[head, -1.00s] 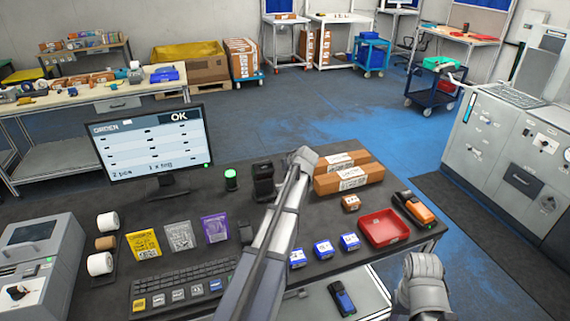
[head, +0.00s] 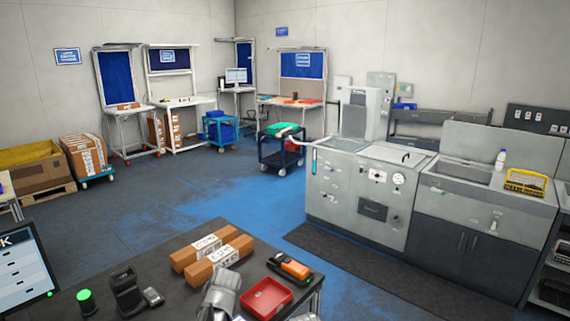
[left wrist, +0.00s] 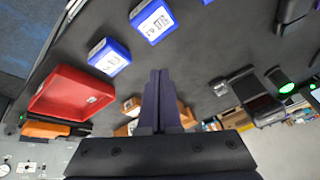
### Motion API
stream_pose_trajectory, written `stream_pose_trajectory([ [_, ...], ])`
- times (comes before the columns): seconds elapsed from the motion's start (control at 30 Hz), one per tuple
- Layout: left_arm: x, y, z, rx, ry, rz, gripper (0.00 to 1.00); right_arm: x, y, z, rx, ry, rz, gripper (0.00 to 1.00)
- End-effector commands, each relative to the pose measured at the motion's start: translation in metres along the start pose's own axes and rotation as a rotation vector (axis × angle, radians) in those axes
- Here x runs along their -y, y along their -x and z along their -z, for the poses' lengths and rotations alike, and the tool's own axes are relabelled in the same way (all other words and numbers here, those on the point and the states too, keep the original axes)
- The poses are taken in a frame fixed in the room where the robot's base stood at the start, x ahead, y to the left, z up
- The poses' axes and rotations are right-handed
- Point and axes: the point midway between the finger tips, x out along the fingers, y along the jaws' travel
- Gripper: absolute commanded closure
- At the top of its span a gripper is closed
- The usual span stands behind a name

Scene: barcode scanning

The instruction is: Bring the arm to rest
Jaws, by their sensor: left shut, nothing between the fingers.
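My left gripper (left wrist: 160,100) shows in the left wrist view with its two dark fingers together and nothing between them. It is above the dark table (left wrist: 205,50); its height is hard to tell. In the head view a grey part of my arm (head: 222,290) reaches up from the bottom edge, in front of the cardboard boxes and left of the red tray. The fingertips cannot be made out there. My right gripper is in neither current view.
On the table are a red tray (head: 266,297), an orange-black handheld device (head: 290,266), two long cardboard boxes (head: 218,262) and a black stand (head: 125,290) near a green light (head: 86,300). Blue boxes (left wrist: 110,57) lie near the gripper. Beyond the table is open floor (head: 150,215).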

Motion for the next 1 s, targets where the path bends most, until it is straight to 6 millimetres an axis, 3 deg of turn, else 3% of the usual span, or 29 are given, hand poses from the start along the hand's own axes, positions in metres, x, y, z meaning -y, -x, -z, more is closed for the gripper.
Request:
stream_pose_trajectory([
  [0.03, -0.018, 0.015, -0.039, 0.047, -0.086, -0.028, 1.0, 0.0, 0.0, 0.0, 0.0, 0.0, 0.0, 0.5],
  [0.2, -0.058, 0.052, -0.134, 0.198, -0.354, -0.115, 1.0, 0.0, 0.0, 0.0, 0.0, 0.0, 0.0, 0.5],
  [0.3, -0.069, 0.07, -0.176, 0.265, -0.483, -0.158, 1.0, 0.0, 0.0, 0.0, 0.0, 0.0, 0.0, 0.5],
  [0.4, -0.075, 0.082, -0.205, 0.312, -0.575, -0.188, 1.0, 0.0, 0.0, 0.0, 0.0, 0.0, 0.0, 0.5],
  [0.6, -0.078, 0.092, -0.227, 0.35, -0.649, -0.214, 1.0, 0.0, 0.0, 0.0, 0.0, 0.0, 0.0, 0.5],
  [1.0, -0.079, 0.092, -0.227, 0.351, -0.65, -0.214, 1.0, 0.0, 0.0, 0.0, 0.0, 0.0, 0.0, 0.5],
])
